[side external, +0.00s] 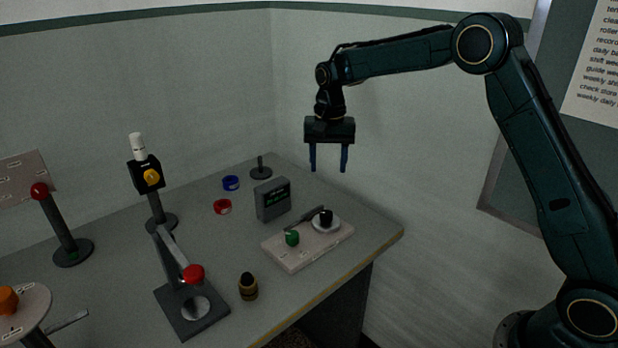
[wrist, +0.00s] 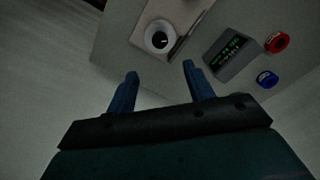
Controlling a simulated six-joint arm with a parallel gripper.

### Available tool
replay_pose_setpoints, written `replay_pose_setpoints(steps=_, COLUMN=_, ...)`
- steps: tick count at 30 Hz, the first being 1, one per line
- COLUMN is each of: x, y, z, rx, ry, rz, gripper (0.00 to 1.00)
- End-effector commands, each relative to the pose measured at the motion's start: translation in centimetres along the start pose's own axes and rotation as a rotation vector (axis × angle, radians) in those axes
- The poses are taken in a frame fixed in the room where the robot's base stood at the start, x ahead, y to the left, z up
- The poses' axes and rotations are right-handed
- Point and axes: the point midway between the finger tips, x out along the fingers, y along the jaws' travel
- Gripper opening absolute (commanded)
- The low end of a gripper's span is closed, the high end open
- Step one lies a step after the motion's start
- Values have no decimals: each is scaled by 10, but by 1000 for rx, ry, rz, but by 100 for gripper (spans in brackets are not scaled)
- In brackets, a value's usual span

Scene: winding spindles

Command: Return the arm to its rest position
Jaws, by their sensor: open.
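My gripper (side external: 328,160) hangs pointing down, high above the back right part of the table, with its two blue fingers apart and nothing between them. In the wrist view my gripper (wrist: 158,80) also shows its fingers spread and empty. My arm reaches in from the right, well clear of everything on the table.
The table (side external: 345,262) carries a pale board (side external: 300,258) with a green knob, a grey display box (side external: 272,199), a red ring (side external: 222,207), a blue ring (side external: 231,183), a lever press (side external: 190,305) and several posts. Walls stand behind. The air around my gripper is free.

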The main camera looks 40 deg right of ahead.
Motion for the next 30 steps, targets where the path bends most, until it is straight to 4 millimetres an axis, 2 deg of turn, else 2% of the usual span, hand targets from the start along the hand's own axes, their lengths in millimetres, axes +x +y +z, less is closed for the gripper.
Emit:
replay_pose_setpoints(steps=14, x=-7, y=2, z=4, rx=-12, ry=6, rz=-5, gripper=52)
replay_pose_setpoints(steps=20, x=-31, y=12, z=18, rx=-57, ry=31, rz=-26, gripper=52)
replay_pose_setpoints(steps=30, x=-88, y=48, z=64, rx=-193, ry=101, rz=-75, gripper=52)
